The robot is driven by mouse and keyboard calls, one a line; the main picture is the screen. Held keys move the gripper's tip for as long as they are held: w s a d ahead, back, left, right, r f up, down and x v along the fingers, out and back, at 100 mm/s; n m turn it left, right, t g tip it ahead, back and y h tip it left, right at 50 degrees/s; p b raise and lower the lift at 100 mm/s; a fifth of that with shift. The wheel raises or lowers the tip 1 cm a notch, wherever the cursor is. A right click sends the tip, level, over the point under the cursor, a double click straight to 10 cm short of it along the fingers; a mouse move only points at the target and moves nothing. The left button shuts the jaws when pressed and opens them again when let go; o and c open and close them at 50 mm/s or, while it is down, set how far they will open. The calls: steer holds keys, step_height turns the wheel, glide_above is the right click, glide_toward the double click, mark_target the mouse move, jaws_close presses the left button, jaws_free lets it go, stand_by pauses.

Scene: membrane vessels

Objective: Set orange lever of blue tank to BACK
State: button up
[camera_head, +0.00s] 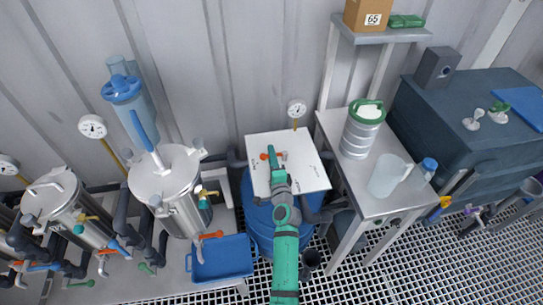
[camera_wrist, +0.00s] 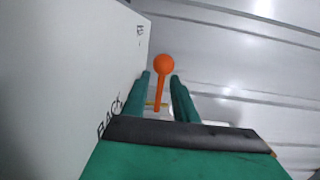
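The blue tank (camera_head: 258,222) stands upright on the floor grating, with a white panel (camera_head: 312,172) on top. My arm reaches over it, and my gripper (camera_head: 274,156) is at the panel's upper part. A small orange knob (camera_head: 264,156) shows beside the fingers. In the wrist view, the orange lever (camera_wrist: 161,68) has a round ball end and a thin stem. It stands between the two green fingers of my gripper (camera_wrist: 164,84), with gaps on both sides. The white panel (camera_wrist: 75,70) lies left of them, with the label BACK near the left finger. The lever's base is hidden.
A metal table (camera_head: 372,203) with a green-topped can (camera_head: 362,130) and a translucent jug (camera_head: 388,178) stands close on the right. Steel vessels (camera_head: 170,190) with pipes and a blue tray (camera_head: 222,258) are on the left. A corrugated wall is behind.

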steer(key=shift+w, duration=0.1)
jaws_close()
stand_by(1.4)
